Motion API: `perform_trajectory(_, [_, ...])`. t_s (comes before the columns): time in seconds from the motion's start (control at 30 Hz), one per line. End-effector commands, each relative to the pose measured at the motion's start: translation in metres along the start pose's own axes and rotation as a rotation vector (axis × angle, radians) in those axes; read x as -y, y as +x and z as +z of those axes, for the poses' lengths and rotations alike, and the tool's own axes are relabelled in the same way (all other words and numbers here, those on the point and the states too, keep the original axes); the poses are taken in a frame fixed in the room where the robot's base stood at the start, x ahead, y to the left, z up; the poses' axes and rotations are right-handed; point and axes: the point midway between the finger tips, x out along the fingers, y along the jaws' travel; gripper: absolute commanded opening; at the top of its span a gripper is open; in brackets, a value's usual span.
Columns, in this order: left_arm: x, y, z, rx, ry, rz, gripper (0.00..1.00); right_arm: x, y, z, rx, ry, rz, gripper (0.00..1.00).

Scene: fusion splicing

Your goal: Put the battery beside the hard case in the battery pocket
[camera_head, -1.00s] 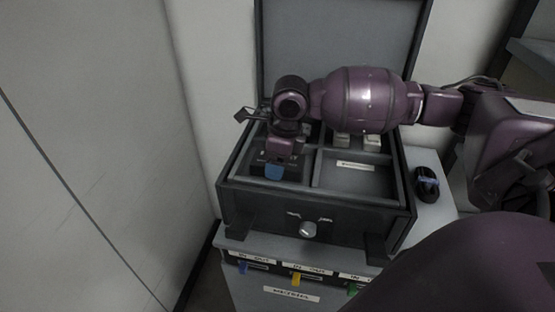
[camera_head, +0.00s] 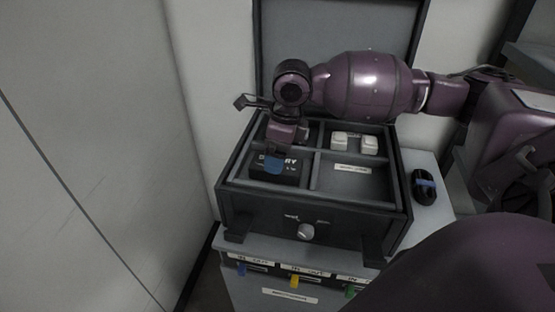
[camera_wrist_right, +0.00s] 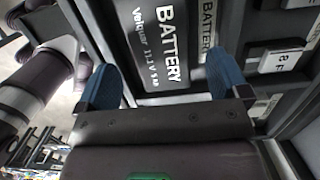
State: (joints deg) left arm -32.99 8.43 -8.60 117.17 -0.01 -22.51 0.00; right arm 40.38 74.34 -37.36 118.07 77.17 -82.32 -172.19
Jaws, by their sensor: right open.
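The battery (camera_head: 289,172) is a dark block with white lettering. It lies in the front left compartment of the black hard case (camera_head: 262,220), and part of it is hidden by my gripper. In the right wrist view the battery (camera_wrist_right: 158,45) shows its "BATTERY" print between and beyond the blue fingertips. A second "BATTERY" label (camera_wrist_right: 208,28) is on the case beside it. My right gripper (camera_head: 274,162) is over the battery, with a blue fingertip showing. In the right wrist view the gripper (camera_wrist_right: 165,84) is open, with its fingers spread. My left gripper is in neither view.
White blocks (camera_head: 355,143) sit in the back right compartment. The front right compartment (camera_head: 345,185) is empty. The open lid (camera_head: 340,30) stands behind. A black item with a blue band (camera_head: 424,184) lies on the surface to the right.

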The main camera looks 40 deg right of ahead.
Motion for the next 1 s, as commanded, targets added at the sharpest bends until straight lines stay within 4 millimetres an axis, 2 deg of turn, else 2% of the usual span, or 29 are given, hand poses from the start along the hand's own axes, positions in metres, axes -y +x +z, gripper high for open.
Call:
perform_trajectory(0.03, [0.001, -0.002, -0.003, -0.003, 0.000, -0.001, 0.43, 0.000, -0.015, 0.000, 0.003, -0.001, -0.005, 0.93])
perform_trajectory(0.1, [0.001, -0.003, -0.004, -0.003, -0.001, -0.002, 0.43, 0.001, -0.029, 0.000, 0.003, 0.000, -0.006, 0.93])
perform_trajectory(0.4, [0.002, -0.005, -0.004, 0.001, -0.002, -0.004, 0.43, 0.000, -0.071, 0.000, 0.002, 0.000, -0.001, 0.93])
perform_trajectory(0.6, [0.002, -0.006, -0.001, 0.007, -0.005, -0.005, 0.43, 0.000, -0.079, 0.000, 0.000, 0.000, 0.000, 0.93])
perform_trajectory(1.0, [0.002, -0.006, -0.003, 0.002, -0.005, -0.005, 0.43, 0.000, -0.079, 0.000, -0.001, 0.000, 0.000, 0.93])
